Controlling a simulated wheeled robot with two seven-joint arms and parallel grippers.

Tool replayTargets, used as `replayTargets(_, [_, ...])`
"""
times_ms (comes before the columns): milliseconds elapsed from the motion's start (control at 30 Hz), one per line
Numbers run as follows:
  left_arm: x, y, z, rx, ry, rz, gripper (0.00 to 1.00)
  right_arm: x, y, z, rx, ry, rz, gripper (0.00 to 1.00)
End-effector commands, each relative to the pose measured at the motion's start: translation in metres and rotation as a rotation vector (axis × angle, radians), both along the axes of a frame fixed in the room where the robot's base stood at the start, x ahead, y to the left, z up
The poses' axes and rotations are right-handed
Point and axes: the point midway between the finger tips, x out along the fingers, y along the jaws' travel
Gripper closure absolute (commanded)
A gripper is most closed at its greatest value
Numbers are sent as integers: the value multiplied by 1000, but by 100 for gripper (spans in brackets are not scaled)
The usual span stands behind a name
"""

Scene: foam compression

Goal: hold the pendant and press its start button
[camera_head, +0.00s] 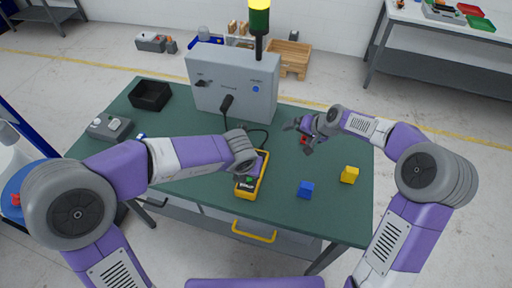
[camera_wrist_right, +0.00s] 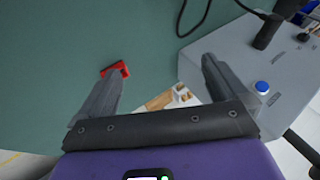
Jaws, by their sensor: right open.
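The yellow and black pendant (camera_head: 242,192) lies on the green table top in the middle of the head view, with a black cable running from its far end. My left gripper (camera_head: 254,170) is over it and covers much of its face; the fingers are hidden, so I cannot tell whether they grip it. I cannot make out the start button. My right gripper (camera_head: 300,130) is open and empty, to the right of the pendant and apart from it. In the right wrist view its spread fingers (camera_wrist_right: 160,68) have nothing between them.
A grey control box (camera_head: 236,82) with a blue button stands behind the pendant. A red block (camera_wrist_right: 116,69) is near the right gripper. Blue (camera_head: 306,189) and yellow (camera_head: 349,175) cubes lie right of the pendant. A black bin (camera_head: 150,95) and a grey device (camera_head: 109,127) are at left.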

Motion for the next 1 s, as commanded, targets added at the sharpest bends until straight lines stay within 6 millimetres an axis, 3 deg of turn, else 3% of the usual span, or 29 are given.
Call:
replayTargets(67, [0,0,0,0,0,0,57,16,17,-18,1,45,-10,0])
replayTargets(167, [0,0,0,0,0,0,57,19,55,-30,-26,146,11,0])
replayTargets(300, [0,0,0,0,0,0,57,-2,104,-33,-140,310,47,0])
replayTargets(400, [0,0,0,0,0,0,57,-18,126,-29,-231,390,52,0])
replayTargets(533, [0,0,0,0,0,0,57,-33,141,-24,-332,452,35,0])
replayTargets(733, [0,0,0,0,0,0,57,-43,149,-21,-408,487,12,0])
replayTargets(1000, [0,0,0,0,0,0,57,-45,149,-56,-414,494,12,0])
